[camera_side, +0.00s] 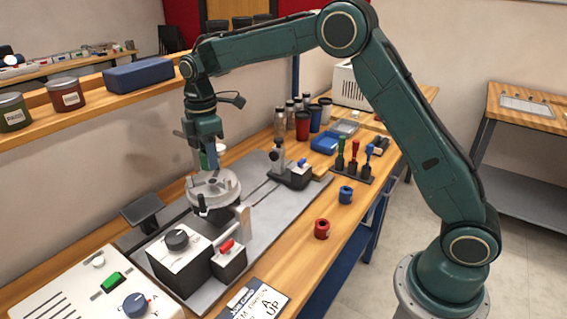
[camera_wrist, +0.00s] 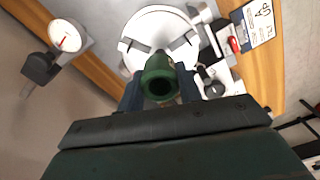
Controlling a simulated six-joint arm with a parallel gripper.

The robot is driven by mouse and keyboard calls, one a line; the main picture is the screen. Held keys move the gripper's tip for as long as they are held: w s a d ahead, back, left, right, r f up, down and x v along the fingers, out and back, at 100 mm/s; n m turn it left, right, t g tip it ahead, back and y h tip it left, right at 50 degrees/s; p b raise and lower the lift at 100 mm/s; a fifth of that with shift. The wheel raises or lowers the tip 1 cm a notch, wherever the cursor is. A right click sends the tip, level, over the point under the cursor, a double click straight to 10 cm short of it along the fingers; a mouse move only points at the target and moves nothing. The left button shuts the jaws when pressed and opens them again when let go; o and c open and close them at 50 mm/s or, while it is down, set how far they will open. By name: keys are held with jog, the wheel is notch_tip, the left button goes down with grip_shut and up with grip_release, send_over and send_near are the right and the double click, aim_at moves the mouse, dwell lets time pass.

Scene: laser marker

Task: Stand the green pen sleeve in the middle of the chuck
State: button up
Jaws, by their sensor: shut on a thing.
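The green pen sleeve (camera_wrist: 158,76) is held between the two fingers of my gripper (camera_wrist: 160,88), its open end facing the wrist camera. In the side view my gripper (camera_side: 205,150) points down over the chuck, and only a sliver of the sleeve shows there. The chuck (camera_side: 228,188) is a round, light grey disc with jaws on top. In the wrist view the chuck (camera_wrist: 130,44) lies beyond the sleeve, which covers its near part. I cannot tell whether the sleeve's lower end touches the chuck.
A red ring-shaped part (camera_side: 321,229) and a blue one (camera_side: 346,195) stand on the bench at the right. A rack with several coloured pens (camera_side: 353,165) is behind them. A control box (camera_side: 178,245) with a knob stands in front of the chuck. A dial gauge (camera_wrist: 66,37) shows at left in the wrist view.

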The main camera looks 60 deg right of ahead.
jog(key=shift+f, duration=2)
jog(key=shift+f, duration=0.15)
jog(key=o, duration=1)
jog(key=shift+r, duration=6.2)
